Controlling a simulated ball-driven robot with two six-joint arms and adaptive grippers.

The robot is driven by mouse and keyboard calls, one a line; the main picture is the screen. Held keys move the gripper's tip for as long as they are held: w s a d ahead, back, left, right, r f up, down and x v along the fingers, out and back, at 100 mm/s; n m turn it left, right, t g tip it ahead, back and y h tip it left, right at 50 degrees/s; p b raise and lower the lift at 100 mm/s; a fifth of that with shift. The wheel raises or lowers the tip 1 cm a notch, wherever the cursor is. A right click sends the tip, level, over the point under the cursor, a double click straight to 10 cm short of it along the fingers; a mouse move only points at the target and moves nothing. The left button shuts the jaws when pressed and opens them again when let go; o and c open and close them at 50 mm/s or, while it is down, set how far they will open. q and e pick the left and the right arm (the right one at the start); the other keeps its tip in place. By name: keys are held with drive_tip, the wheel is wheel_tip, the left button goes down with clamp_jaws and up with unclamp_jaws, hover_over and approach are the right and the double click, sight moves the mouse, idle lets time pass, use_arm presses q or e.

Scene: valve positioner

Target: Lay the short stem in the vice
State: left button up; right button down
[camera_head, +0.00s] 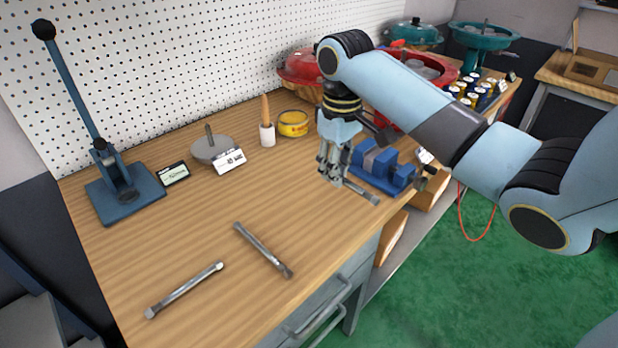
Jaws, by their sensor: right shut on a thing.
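My right gripper (334,176) is shut on a short grey metal stem (362,192), which sticks out from the fingers toward the lower right. The fingers hide its other end. The blue vice (383,167) stands just right of the gripper near the bench's front edge, with a grey block between its jaws area. The held stem is in front of and left of the vice in the picture; whether it touches the vice I cannot tell. Two longer metal stems (184,290) and (263,250) lie apart on the bench. My left gripper is not in view.
A blue lever press (125,192) stands at the bench's left end. A grey disc with a post (208,147), a brush (266,132) and a yellow tin (293,124) stand along the back. Red valve parts (440,70) and small cans lie beyond my right arm. The bench's middle is clear.

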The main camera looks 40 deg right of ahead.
drive_tip(key=w+d+r+n+b, duration=0.1)
drive_tip(key=w+d+r+n, duration=0.1)
drive_tip(key=d+n, duration=0.6)
drive_tip(key=w+d+r+n, duration=0.2)
drive_tip(key=d+n, duration=0.4)
drive_tip(key=n, duration=0.4)
wheel_tip(320, 180, down, 7)
drive_tip(key=b, duration=0.7)
drive_tip(key=shift+a, duration=0.1)
drive_tip(key=shift+r, duration=0.1)
drive_tip(key=shift+s, duration=0.1)
